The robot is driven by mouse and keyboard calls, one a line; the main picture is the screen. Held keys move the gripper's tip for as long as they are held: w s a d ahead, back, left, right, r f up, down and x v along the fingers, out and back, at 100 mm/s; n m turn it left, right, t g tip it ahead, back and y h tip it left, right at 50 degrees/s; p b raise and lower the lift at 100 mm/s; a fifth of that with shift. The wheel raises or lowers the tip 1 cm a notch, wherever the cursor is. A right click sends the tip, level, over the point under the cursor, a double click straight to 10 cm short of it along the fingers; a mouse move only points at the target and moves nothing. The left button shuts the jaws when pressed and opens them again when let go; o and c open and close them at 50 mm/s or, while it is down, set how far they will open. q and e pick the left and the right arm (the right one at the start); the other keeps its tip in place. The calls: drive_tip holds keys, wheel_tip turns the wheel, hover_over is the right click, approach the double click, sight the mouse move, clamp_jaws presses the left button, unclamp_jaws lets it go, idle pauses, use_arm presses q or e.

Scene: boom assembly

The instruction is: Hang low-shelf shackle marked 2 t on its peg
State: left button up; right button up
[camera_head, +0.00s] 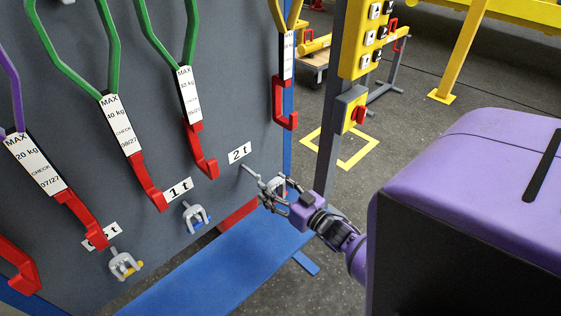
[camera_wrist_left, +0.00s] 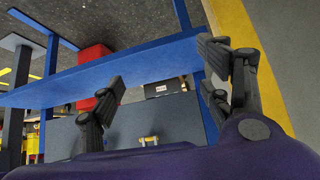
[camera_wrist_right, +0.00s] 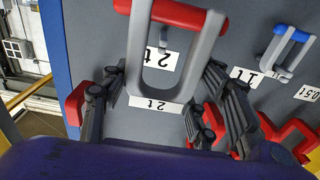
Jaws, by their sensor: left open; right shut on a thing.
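The grey shackle (camera_wrist_right: 139,50) has a red pin (camera_wrist_right: 172,12) and a white tag reading 2 t (camera_wrist_right: 155,105). My right gripper (camera_head: 275,190) is shut on it in front of the board. In the right wrist view the gripper's fingers (camera_wrist_right: 165,95) lie on both sides of its bow. The 2 t peg (camera_head: 251,170) sticks out below its label (camera_head: 239,152); in the right wrist view it shows inside the shackle's opening (camera_wrist_right: 163,38). I cannot tell whether it passes through. My left gripper (camera_wrist_left: 165,85) is open and empty.
A shackle with a blue pin (camera_head: 195,215) hangs at the 1 t label (camera_head: 178,190), and one with a yellow pin (camera_head: 125,265) at the leftmost label. Red hooks (camera_head: 203,155) on slings hang close by. A blue shelf (camera_head: 215,270) runs below the board.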

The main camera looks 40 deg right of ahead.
sight(260, 176)
drive_tip(key=shift+w, duration=0.2)
drive_tip(key=shift+w+a+f+b, duration=0.15)
drive_tip(key=shift+w+b, duration=0.25)
drive_tip(key=shift+w, duration=0.7)
drive_tip(key=shift+w+f+b, duration=0.1)
drive_tip(key=shift+w+b, duration=0.35)
drive_tip(key=shift+w, duration=0.65)
drive_tip(key=shift+w+a+f+b, duration=0.15)
drive_tip(key=shift+w+b, duration=0.25)
drive_tip(key=shift+w, duration=0.7)
drive_tip(key=shift+w+f+b, duration=0.1)
drive_tip(key=shift+w+b, duration=0.4)
drive_tip(key=shift+w, duration=0.9)
drive_tip(key=shift+w+a+f+b, duration=0.1)
drive_tip(key=shift+w+f+b, duration=0.3)
drive_tip(key=shift+w+f, duration=0.1)
use_arm(q)
drive_tip(key=f, duration=0.1)
drive_tip(key=s+f, duration=0.1)
drive_tip(key=f, duration=0.2)
drive_tip(key=shift+s+a+f, duration=0.1)
drive_tip(key=shift+s+a, duration=0.2)
drive_tip(key=shift+a, duration=0.1)
use_arm(e)
drive_tip(key=shift+w+f, duration=0.1)
drive_tip(key=shift+f, duration=0.15)
use_arm(q)
drive_tip(key=shift+w, duration=0.1)
drive_tip(key=shift+f, duration=0.1)
